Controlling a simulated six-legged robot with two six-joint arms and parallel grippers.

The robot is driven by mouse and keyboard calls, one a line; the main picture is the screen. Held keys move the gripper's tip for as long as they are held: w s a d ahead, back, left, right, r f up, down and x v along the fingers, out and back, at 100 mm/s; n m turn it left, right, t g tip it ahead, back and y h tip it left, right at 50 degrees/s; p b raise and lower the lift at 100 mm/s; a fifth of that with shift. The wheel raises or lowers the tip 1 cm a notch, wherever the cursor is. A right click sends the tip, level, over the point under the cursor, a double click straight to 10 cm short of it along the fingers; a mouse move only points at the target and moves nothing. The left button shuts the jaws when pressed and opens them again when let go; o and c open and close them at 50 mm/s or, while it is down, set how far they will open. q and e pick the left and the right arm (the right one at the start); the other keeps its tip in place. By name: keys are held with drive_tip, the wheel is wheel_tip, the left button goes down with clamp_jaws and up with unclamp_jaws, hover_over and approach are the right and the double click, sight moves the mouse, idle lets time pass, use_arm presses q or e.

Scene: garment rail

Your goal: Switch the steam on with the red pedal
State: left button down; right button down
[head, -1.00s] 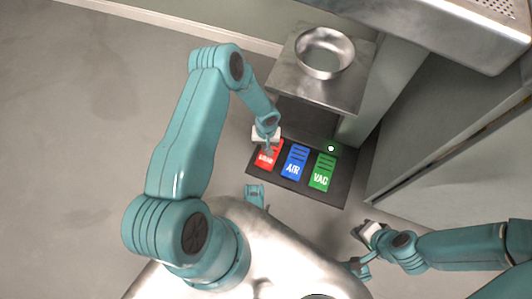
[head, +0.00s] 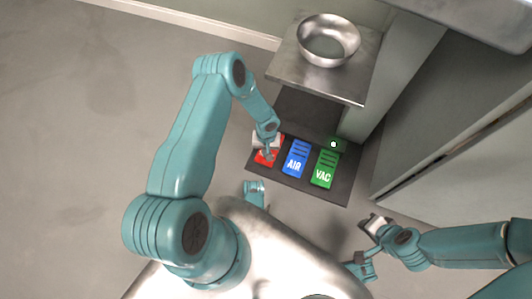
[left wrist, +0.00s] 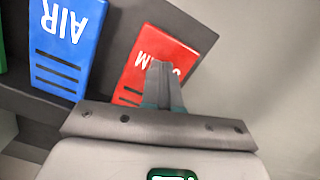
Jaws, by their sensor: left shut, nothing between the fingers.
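The red pedal (head: 268,156) is the leftmost of three pedals on a dark base plate on the floor. Its white lettering is partly hidden by my gripper; in the left wrist view the red pedal (left wrist: 155,62) shows some of its letters. My left gripper (head: 268,155) is shut and empty, pointing down over the red pedal. In the left wrist view its closed fingertips (left wrist: 160,70) overlap the pedal's lettered face; I cannot tell whether they touch it. My right gripper (head: 368,228) is at the lower right, away from the pedals; its jaws are not clear.
The blue AIR pedal (head: 296,159) is close beside the red one, and the green VAC pedal (head: 325,168) is to its right. A metal shelf (head: 300,75) with a steel bowl (head: 328,40) stands behind. Grey cabinets (head: 440,130) are on the right. The floor at left is clear.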

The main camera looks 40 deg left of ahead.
use_arm(q)
drive_tip(key=shift+f, duration=0.15)
use_arm(e)
drive_tip(key=shift+w, duration=0.1)
